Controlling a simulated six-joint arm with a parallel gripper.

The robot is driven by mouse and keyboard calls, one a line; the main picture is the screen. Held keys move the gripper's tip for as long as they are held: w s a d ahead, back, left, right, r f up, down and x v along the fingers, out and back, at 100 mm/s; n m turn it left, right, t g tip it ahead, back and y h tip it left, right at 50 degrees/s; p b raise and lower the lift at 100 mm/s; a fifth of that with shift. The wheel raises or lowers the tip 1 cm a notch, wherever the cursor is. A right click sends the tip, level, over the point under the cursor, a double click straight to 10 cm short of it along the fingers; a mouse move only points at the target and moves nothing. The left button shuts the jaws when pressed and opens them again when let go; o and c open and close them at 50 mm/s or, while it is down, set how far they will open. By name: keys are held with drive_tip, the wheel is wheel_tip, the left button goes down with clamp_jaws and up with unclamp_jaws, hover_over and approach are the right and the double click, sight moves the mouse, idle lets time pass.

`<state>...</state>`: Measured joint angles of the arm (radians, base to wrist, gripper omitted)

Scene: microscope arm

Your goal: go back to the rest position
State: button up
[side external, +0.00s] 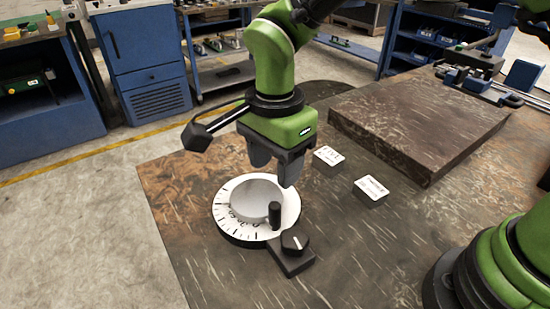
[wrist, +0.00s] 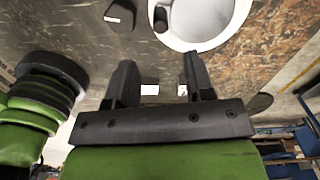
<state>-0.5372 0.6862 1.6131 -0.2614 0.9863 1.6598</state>
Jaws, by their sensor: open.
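My gripper (side external: 275,173) is open and empty in the side external view, above the worn brown table and just behind a round dial. In the wrist view its two dark fingers (wrist: 158,80) stand apart with nothing between them but table and small labels beyond. The dial (side external: 233,219) is a white disc with black scale marks, a raised round centre and a short black upright handle (side external: 274,214). The dial also shows at the top of the wrist view (wrist: 205,40). My fingertips appear apart from the dial.
A black block with a pointer knob (side external: 294,243) sits against the dial's front right. Two small labelled blocks (side external: 328,156) (side external: 371,190) stand right of my gripper. A thick brown slab (side external: 420,125) lies at the back right. The table's front left is bare.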

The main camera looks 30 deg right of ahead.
drive_tip(key=shift+r, duration=0.2)
drive_tip(key=s+d+r+n+t+y, duration=0.1)
drive_tip(key=s+d+r+n+t, duration=0.1)
drive_tip(key=s+d+r+n, duration=0.35)
drive_tip(key=s+d+r+n+t+y, duration=0.1)
drive_tip(key=s+d+r+n+t, duration=0.15)
drive_tip(key=d+r, duration=0.5)
drive_tip(key=s+d+r+n+t, duration=0.2)
drive_tip(key=s+n, duration=0.1)
drive_tip(key=s, duration=0.4)
drive_tip(key=shift+s+r+n+t, duration=0.3)
drive_tip(key=shift+s+n+t, duration=0.05)
drive_tip(key=shift+n, duration=0.05)
drive_tip(key=shift+d, duration=0.1)
idle(0.8)
